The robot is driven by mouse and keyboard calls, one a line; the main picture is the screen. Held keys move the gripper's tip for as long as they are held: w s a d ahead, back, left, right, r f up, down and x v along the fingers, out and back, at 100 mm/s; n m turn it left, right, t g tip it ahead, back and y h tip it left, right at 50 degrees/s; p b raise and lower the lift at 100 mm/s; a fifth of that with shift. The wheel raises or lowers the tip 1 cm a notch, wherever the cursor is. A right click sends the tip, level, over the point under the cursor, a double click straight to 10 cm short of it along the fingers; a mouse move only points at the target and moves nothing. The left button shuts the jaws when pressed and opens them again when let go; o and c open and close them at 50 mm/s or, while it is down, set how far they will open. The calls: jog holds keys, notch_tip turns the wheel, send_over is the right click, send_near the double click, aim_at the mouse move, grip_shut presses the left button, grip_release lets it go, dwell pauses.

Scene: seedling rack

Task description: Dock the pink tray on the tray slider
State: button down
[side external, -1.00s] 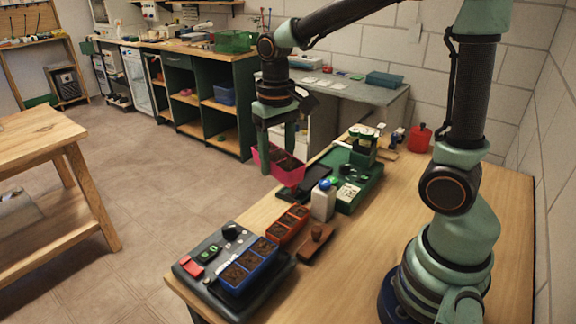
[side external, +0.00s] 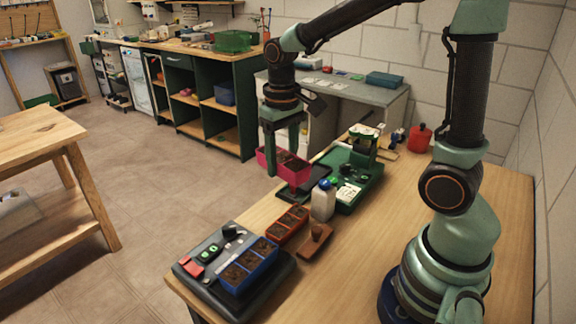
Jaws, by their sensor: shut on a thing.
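The pink tray (side external: 293,177) holds dark soil in compartments. My gripper (side external: 283,158) is shut on it, one finger on each side, pointing down. The tray is at the far left edge of the wooden bench, over or beside the left end of a flat black plate (side external: 318,178), which looks like the tray slider. The tray hides part of this plate, and I cannot tell whether the two touch.
A white bottle with a blue cap (side external: 323,201) stands close in front of the black plate. A green tray of small items (side external: 372,188) lies to its right. An orange-red tray (side external: 289,224), a brown wooden tool (side external: 315,241) and a blue tray (side external: 250,272) are nearer.

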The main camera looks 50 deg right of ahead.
jog(key=w+d+f+m, duration=0.2)
jog(key=d+f+m, duration=0.1)
jog(key=d+m, duration=0.2)
jog(key=w+d+f+m, duration=0.1)
jog(key=d+f+m, duration=0.2)
jog(key=d, duration=0.6)
jog(key=w+d+f+m, duration=0.2)
jog(key=d+f+m, duration=0.2)
jog(key=d+m, duration=0.3)
jog(key=shift+w+d+m, duration=0.1)
jog(key=shift+w+m, duration=0.2)
jog(key=shift+m, duration=0.2)
jog(key=shift+f, duration=2.5)
jog(key=shift+r, duration=0.15)
jog(key=shift+r, duration=0.3)
jog(key=shift+f, duration=0.55)
dwell(1.8)
